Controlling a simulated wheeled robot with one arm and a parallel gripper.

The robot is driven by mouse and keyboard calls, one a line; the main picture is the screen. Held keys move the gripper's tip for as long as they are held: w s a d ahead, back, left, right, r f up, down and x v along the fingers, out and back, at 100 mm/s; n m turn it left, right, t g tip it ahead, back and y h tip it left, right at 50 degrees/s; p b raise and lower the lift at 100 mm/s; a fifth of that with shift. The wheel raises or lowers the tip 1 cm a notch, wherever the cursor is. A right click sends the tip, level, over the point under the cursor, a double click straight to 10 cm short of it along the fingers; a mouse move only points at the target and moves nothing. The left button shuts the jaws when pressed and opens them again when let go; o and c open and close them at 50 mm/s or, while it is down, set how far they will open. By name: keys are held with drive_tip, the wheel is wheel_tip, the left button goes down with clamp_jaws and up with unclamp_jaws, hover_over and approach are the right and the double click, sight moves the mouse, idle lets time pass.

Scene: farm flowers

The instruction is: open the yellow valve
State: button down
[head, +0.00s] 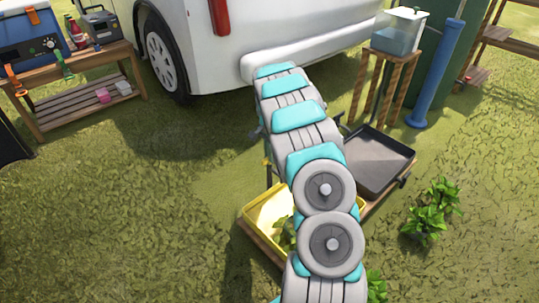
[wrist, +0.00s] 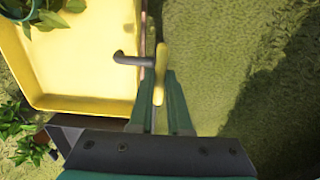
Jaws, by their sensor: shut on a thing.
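The yellow valve handle (wrist: 161,62) is a short yellow lever beside a dark grey bent spout (wrist: 130,59). In the wrist view it points roughly up and down the picture, and its near end lies between the fingers. My gripper (wrist: 161,100) is shut on this handle, with one green finger on each side. In the head view my arm hides the gripper and most of the valve area.
A yellow tray (wrist: 75,103) lies left of the valve in the wrist view; it also shows in the head view (head: 252,210). A leafy plant (wrist: 50,12) overlaps it. A black tray (head: 375,165) is close to my arm. Grass right of the handle is clear.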

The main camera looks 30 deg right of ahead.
drive_tip(key=shift+n, duration=0.3)
idle(0.4)
drive_tip(key=n+p, duration=0.1)
drive_tip(key=n, duration=0.1)
drive_tip(key=shift+a+r+n+p, duration=0.1)
drive_tip(key=shift+n+p, duration=0.25)
drive_tip(key=shift+n, duration=0.05)
drive_tip(key=n+p, duration=0.1)
drive_tip(key=n, duration=0.4)
drive_tip(key=shift+p, duration=0.4)
drive_tip(key=n+p, duration=0.1)
drive_tip(key=n, duration=0.3)
drive_tip(key=shift+n, duration=0.4)
drive_tip(key=n, duration=0.4)
drive_tip(key=shift+n, duration=0.3)
drive_tip(key=c, duration=0.9)
unclamp_jaws()
drive_tip(key=shift+o, duration=0.2)
